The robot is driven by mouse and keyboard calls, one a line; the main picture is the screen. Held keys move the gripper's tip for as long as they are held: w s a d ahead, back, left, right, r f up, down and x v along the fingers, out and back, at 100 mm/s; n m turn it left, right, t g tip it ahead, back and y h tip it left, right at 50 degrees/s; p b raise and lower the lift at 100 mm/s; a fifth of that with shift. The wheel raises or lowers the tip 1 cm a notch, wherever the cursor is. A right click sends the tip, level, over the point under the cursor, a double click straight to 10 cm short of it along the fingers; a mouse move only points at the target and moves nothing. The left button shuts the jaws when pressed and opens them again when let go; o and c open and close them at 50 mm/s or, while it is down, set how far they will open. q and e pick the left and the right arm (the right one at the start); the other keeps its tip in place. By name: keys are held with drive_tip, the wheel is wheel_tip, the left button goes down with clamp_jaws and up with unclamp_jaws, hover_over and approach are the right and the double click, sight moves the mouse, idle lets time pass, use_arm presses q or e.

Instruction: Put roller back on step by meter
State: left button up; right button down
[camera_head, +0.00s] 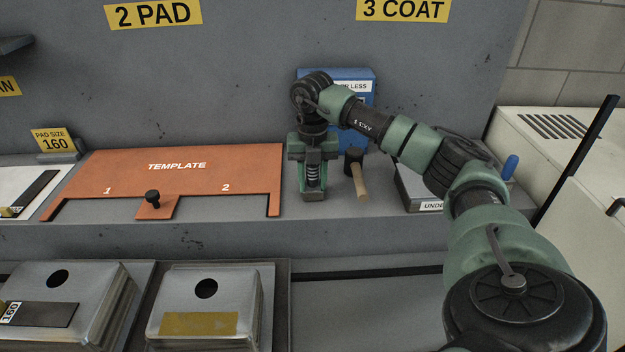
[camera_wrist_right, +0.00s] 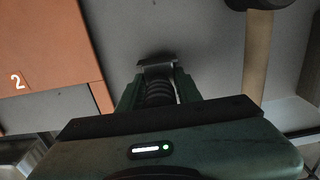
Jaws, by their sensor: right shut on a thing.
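My right gripper (camera_head: 313,184) points down over the grey step (camera_head: 390,238), between the orange template and a wooden-handled tool. It is shut on a dark ribbed thing, perhaps the roller, mostly hidden between the fingers. In the right wrist view, the ribs (camera_wrist_right: 158,93) show between the green fingers, with a grey end piece (camera_wrist_right: 157,66) at the tips. I cannot tell whether it touches the step. A blue box (camera_head: 361,85) with a white label, possibly the meter, stands behind the gripper, partly hidden by the arm. My left gripper is not in view.
The mallet-like tool (camera_head: 360,183) with a black head lies close right of the gripper, apart from it. The orange template (camera_head: 185,172) is at left. A metal box (camera_head: 411,190) is at right, partly behind my arm. Metal blocks (camera_head: 207,313) sit in front below.

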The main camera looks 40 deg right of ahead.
drive_tip(key=shift+f, duration=0.15)
drive_tip(key=c, duration=1)
unclamp_jaws()
drive_tip(key=shift+o, duration=0.2)
wheel_tip(320, 180, up, 11)
drive_tip(key=shift+r+b, duration=0.2)
drive_tip(key=shift+b, duration=0.35)
drive_tip(key=shift+r, duration=0.5)
drive_tip(key=shift+f, duration=0.1)
